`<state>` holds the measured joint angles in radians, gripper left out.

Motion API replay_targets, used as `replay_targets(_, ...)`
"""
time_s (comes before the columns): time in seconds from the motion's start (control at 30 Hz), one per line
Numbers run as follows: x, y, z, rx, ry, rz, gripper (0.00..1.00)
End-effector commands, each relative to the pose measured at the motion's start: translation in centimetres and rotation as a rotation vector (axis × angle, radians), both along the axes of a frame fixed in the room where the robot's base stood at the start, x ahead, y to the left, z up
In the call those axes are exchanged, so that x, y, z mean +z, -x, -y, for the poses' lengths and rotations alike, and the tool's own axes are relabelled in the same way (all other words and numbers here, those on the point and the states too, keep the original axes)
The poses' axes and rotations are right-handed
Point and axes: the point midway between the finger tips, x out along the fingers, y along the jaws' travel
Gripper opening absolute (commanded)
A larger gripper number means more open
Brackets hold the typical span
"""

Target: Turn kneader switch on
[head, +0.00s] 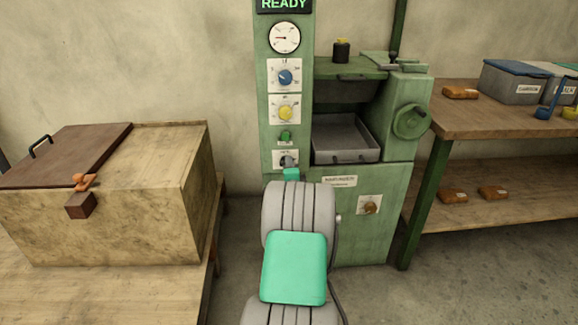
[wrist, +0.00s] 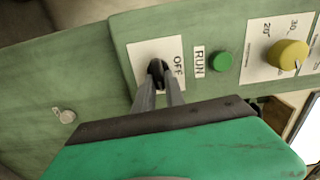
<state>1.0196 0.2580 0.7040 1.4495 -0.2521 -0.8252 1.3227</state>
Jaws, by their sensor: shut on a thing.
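The switch is a black knob (wrist: 156,69) on a white plate marked OFF (wrist: 174,55), on the front of the green machine. It also shows in the head view as a dark knob (head: 287,160) low on the control panel. My gripper (wrist: 159,85) is at the knob with its two grey fingers on either side, shut on it. In the head view my gripper (head: 290,170) reaches the panel from below, and its fingertips are hard to make out. The knob's exact angle is partly hidden by the fingers.
A green RUN button (wrist: 222,61) and a yellow dial (wrist: 288,54) sit close by on the panel. A lit READY display (head: 284,4) tops it. A wooden chest (head: 150,200) stands left; a wooden table (head: 480,120) with grey bins stands right.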

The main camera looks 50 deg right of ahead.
Motion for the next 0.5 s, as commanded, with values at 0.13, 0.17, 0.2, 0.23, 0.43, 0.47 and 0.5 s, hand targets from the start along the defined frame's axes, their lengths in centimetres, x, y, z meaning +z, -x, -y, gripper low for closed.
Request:
replay_targets(0.13, -0.15, 0.12, 0.03, -0.002, -0.025, 0.026, 0.00)
replay_targets(0.17, -0.15, 0.12, 0.03, -0.002, -0.028, 0.030, 0.00)
replay_targets(0.2, -0.16, 0.12, 0.04, -0.002, -0.031, 0.033, 0.00)
replay_targets(0.23, -0.17, 0.12, 0.04, -0.002, -0.033, 0.035, 0.00)
replay_targets(0.43, -0.19, 0.12, 0.04, -0.002, -0.036, 0.039, 0.00)
replay_targets(0.47, -0.19, 0.13, 0.05, -0.002, -0.036, 0.039, 0.00)
replay_targets(0.5, -0.20, 0.13, 0.05, -0.002, -0.036, 0.039, 0.00)
